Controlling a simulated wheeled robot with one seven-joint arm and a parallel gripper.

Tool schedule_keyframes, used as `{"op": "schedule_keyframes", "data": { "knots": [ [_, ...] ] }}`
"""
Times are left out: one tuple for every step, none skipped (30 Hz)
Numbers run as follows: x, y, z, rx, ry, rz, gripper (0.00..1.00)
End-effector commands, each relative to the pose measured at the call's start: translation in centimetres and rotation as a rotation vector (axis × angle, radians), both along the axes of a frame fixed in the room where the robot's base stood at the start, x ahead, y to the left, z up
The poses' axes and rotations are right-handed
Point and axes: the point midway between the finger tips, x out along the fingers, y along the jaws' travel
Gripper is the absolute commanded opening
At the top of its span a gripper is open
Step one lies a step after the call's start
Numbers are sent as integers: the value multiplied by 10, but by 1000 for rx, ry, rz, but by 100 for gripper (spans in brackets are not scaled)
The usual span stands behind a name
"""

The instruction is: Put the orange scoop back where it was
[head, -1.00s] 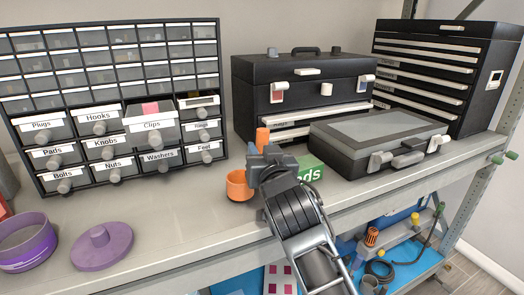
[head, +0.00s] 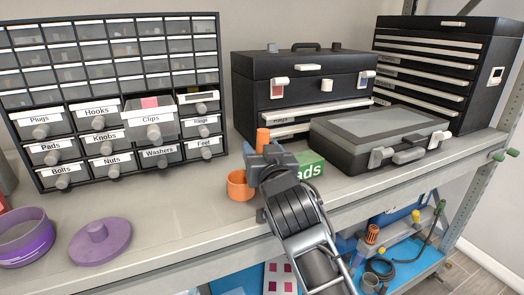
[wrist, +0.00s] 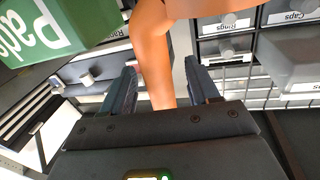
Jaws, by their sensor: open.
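The orange scoop stands on the bench: its cup (head: 239,188) is left of my gripper (head: 261,160) and its handle (head: 262,136) rises behind it. In the wrist view the orange handle (wrist: 154,70) passes between my two fingers (wrist: 160,84), and part of the cup shows at the top edge. My gripper is open around the handle, with a gap visible at the right finger. Part of the scoop is hidden behind my gripper in the head view.
A green box (head: 309,164) marked with "ads" stands close right of my gripper; it also shows in the wrist view (wrist: 60,22). The Clips drawer (head: 151,122) sticks out. A grey-black case (head: 365,133) lies right. Purple lid (head: 100,245) and bowl (head: 24,243) are left.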

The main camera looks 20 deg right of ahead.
Motion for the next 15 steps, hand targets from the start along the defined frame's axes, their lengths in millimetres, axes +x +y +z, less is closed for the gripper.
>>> {"op": "schedule_keyframes", "data": {
  "knots": [
    [0, 0, -2, 0, 3, 0, 60],
    [0, 0, -2, 0, 3, -1, 60],
    [0, 0, -1, 0, 3, -1, 60],
    [0, 0, 0, 0, 3, -1, 60],
    [0, 0, 2, 0, 3, -1, 60],
    [0, 0, 5, 0, 3, -1, 60],
    [0, 0, 8, 0, 3, -1, 60],
    [0, 0, 11, -1, 2, -1, 60],
    [0, 0, 16, -1, 2, 0, 60],
    [-4, 1, 12, 0, 3, 0, 60],
    [-11, 3, 8, 0, 3, 1, 60],
    [-20, 5, 7, 0, 3, 1, 60],
    [-27, 6, 7, 0, 3, 1, 60],
    [-34, 7, 8, -1, 2, 1, 60],
    [-43, 9, 8, -1, 2, 1, 60]
  ]
}}
